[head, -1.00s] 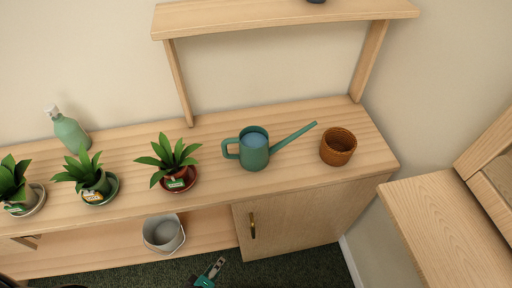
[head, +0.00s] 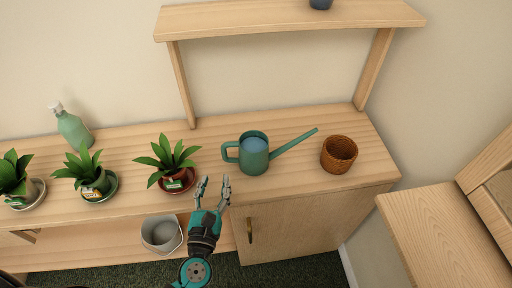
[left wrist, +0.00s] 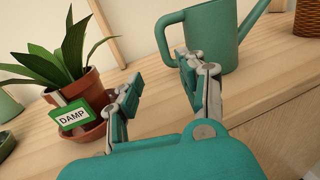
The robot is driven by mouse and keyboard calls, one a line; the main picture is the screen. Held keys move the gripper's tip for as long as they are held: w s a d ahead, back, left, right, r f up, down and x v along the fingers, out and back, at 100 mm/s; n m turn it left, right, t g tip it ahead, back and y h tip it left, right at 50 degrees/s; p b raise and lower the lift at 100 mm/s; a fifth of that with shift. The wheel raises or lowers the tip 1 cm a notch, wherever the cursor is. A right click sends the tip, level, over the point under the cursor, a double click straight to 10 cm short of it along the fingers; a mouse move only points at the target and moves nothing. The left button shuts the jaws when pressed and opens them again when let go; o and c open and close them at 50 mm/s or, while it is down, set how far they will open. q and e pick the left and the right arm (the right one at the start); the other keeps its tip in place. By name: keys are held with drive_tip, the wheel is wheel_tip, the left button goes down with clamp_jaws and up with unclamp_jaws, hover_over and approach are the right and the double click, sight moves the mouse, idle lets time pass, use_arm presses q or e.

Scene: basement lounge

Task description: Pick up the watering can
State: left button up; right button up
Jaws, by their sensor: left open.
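The green watering can (head: 254,158) stands upright on the wooden counter, its handle to the left and its long spout pointing up to the right. It also shows in the left wrist view (left wrist: 222,38), cut off at the top, with its handle toward the left. My left gripper (head: 213,182) is open and empty at the counter's front edge, in front of and slightly left of the can, apart from it in the head view. In the left wrist view the right finger (left wrist: 200,80) overlaps the can's lower handle; I cannot tell whether they touch. My right gripper is not in view.
A potted plant (head: 172,162) with a "DAMP" label in the left wrist view (left wrist: 92,95) stands close left of the gripper. A wicker pot (head: 339,155) stands right of the spout. More plants and a green bottle (head: 72,128) are farther left. A shelf (head: 290,16) spans above.

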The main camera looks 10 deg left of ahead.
sight(224, 157)
use_arm(q)
drive_tip(key=w, duration=0.4)
drive_tip(key=shift+p, duration=0.4)
drive_tip(key=shift+w, duration=0.35)
drive_tip(key=w, duration=0.1)
drive_tip(key=w+p, duration=0.1)
drive_tip(key=w, duration=0.1)
drive_tip(key=shift+w+d, duration=0.3)
drive_tip(key=shift+w+f+p, duration=0.15)
drive_tip(key=shift+w+p, duration=0.15)
drive_tip(key=shift+w, duration=0.1)
drive_tip(key=shift+s, duration=0.1)
clamp_jaws()
